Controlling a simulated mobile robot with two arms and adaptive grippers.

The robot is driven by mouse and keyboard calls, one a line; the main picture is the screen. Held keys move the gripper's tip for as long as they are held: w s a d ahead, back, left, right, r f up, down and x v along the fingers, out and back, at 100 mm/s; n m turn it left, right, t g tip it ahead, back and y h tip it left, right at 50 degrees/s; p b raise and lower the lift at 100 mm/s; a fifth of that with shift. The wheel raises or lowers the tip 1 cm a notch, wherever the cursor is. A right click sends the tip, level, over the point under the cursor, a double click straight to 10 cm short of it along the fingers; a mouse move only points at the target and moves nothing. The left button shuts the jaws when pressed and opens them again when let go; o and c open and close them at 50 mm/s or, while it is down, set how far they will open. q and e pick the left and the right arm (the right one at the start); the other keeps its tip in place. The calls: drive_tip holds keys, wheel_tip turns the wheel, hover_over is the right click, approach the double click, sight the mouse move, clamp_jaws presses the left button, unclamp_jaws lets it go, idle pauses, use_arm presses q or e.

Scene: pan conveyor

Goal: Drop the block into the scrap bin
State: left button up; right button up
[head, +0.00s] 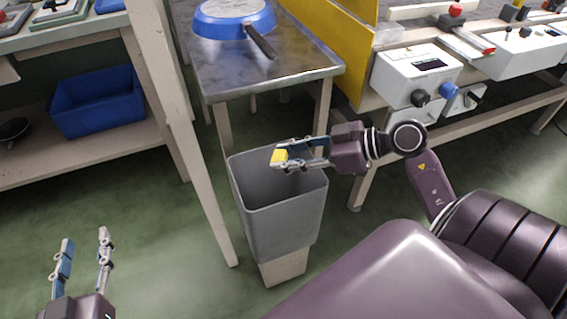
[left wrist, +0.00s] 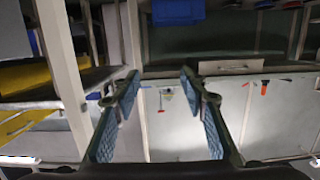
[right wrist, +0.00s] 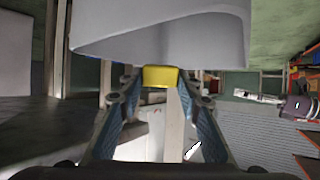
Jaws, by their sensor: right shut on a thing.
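The yellow block (head: 279,157) is between the fingertips of my right gripper (head: 285,158), over the open top of the grey scrap bin (head: 280,215) in the head view. In the right wrist view the block (right wrist: 160,76) sits at the tips of the right gripper's fingers, with the bin (right wrist: 170,30) pale and large just beyond it. The right gripper is shut on the block. My left gripper (head: 84,250) is open and empty at the lower left of the head view, well away from the bin. The bin's floor is hidden.
A metal table (head: 290,65) holding a blue pan (head: 235,20) stands behind the bin. A shelf with a blue crate (head: 98,102) is at the left. A conveyor bench with a white control box (head: 415,75) is at the right. Green floor lies clear left of the bin.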

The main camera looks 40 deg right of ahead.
drive_tip(key=shift+f+b, duration=0.45)
drive_tip(key=shift+b, duration=0.2)
use_arm(q)
wheel_tip(320, 180, up, 9)
drive_tip(key=d+t+h, duration=0.1)
drive_tip(key=t, duration=0.3)
drive_tip(key=shift+d+t, duration=0.15)
drive_tip(key=shift+t, duration=0.15)
use_arm(e)
drive_tip(key=shift+f, duration=0.1)
use_arm(q)
drive_tip(key=shift+w+r, duration=0.1)
use_arm(e)
drive_tip(key=o, duration=0.8)
drive_tip(key=shift+o, duration=0.2)
drive_tip(key=v, duration=1.2)
drive_tip(key=shift+s, duration=0.1)
